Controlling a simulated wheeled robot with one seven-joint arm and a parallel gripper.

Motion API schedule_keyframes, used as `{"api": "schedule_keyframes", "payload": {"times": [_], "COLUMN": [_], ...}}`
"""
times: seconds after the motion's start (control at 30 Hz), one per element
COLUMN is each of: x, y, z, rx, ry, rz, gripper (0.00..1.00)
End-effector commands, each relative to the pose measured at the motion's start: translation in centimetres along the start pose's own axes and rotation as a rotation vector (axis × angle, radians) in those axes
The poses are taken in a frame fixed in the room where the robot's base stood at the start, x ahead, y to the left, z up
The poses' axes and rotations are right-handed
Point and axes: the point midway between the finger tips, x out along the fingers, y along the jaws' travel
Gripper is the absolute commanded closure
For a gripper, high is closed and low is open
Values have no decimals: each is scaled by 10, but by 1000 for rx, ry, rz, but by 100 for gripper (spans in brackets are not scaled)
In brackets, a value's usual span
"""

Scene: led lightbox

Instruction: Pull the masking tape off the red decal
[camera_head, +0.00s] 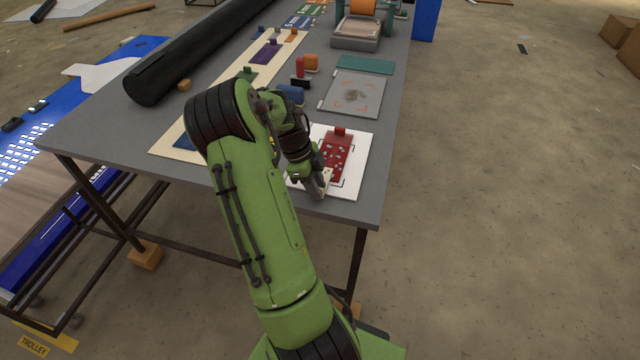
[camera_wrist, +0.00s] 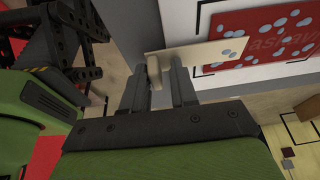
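The red decal (camera_head: 336,154) lies on a white board near the table's front right corner, with pale blotches over it. My gripper (camera_wrist: 160,78) is at the tape. Its fingers stand apart with the tab between them, and a gap shows on the tab's right side. Whether either finger touches the tab is unclear. In the head view my gripper (camera_head: 321,184) is by the board's front edge.
A grey plate (camera_head: 352,95) and a teal strip (camera_head: 365,64) lie behind the board. A blue roll (camera_head: 290,93) and small red, orange and black pieces stand nearby. A long black roll (camera_head: 200,55) lies at the left.

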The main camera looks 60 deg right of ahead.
Motion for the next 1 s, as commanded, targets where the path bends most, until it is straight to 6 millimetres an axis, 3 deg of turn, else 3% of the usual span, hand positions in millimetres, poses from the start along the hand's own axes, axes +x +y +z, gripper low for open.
{"api": "schedule_keyframes", "payload": {"times": [0.03, 0.47, 1.0], "x": [7, 7, -11], "y": [8, 8, 6], "z": [-1, -1, -6], "rx": [-5, -7, -4], "ry": [12, 10, 8], "rz": [31, 30, 22], "gripper": [99, 100, 100]}}
